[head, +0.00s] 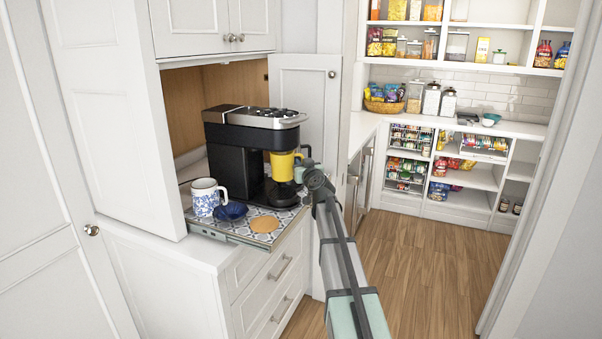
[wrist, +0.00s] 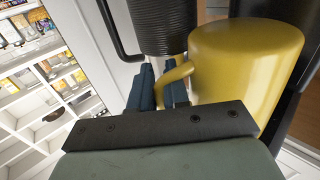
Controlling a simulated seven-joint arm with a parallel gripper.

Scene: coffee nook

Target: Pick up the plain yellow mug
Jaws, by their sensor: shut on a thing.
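The plain yellow mug (head: 282,167) is at the front right of the black coffee machine (head: 245,150), below its overhanging top. In the wrist view the mug (wrist: 245,65) is large and close, on the right, with its handle (wrist: 172,82) toward my fingers. My gripper (wrist: 165,92) has its blue-grey fingers on both sides of the handle and is shut on it. In the head view my gripper (head: 300,170) is at the mug's right side, its fingers mostly hidden. I cannot tell whether the mug touches a surface below.
A white mug with a blue pattern (head: 207,200) and a dark blue bowl (head: 231,211) stand left on the patterned pull-out shelf (head: 288,217). A round tan coaster (head: 264,224) lies at its front. An open cabinet door (head: 310,100) is behind my gripper. Floor to the right is clear.

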